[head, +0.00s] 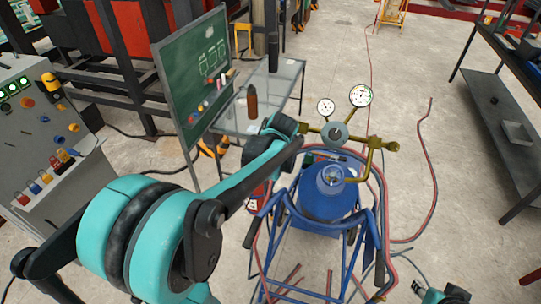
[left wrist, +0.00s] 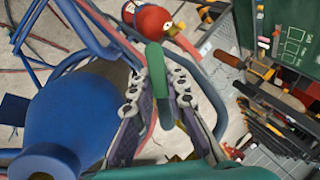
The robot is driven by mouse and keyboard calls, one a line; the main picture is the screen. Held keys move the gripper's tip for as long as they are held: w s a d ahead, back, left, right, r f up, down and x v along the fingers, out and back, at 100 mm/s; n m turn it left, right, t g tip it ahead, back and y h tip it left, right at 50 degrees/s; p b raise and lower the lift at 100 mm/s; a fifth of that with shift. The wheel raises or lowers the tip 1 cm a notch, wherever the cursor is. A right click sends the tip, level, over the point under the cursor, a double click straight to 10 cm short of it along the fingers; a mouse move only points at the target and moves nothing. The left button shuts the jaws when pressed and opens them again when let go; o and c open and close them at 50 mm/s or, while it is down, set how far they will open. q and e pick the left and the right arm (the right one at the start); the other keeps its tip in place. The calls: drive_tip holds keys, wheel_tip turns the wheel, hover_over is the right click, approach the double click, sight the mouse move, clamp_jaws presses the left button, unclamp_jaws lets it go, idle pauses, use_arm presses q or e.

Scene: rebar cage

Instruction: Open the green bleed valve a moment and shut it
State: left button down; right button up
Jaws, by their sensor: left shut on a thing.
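The green bleed valve handle (left wrist: 160,85) is a rounded green lever in the left wrist view. My left gripper (left wrist: 158,92) is shut on it, with one chain-like finger on each side. The handle's upper end stands out beyond the fingertips. In the head view my left arm hides the handle and the fingers. It reaches to the left side of the brass manifold (head: 371,143), which carries two round gauges (head: 360,96). A teal and dark part of my right arm shows at the bottom right of the head view; its finger state is unclear.
A blue cylinder (head: 327,205) stands in a blue tube-frame cart, with red hoses around it. It also shows in the left wrist view (left wrist: 75,115). A glass table (head: 275,85) and green board (head: 195,75) stand behind. A control panel (head: 40,130) is at left, shelving (head: 500,115) at right.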

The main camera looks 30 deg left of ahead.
use_arm(q)
drive_tip(key=shift+w+a+r+m+t+y+b, duration=0.3)
drive_tip(key=shift+m+t+y, duration=0.25)
drive_tip(key=shift+m, duration=1)
drive_tip(key=shift+w+a+r+m+t+y+b, duration=0.2)
drive_tip(key=shift+r+m+t+y, duration=0.35)
drive_tip(key=shift+m, duration=1.05)
drive_tip(key=shift+w+a+r+m+t+y+b, duration=0.35)
drive_tip(key=shift+m+y, duration=0.35)
drive_tip(key=shift+m, duration=0.85)
drive_tip(key=shift+s+f, duration=0.1)
drive_tip(key=c, duration=1.5)
unclamp_jaws()
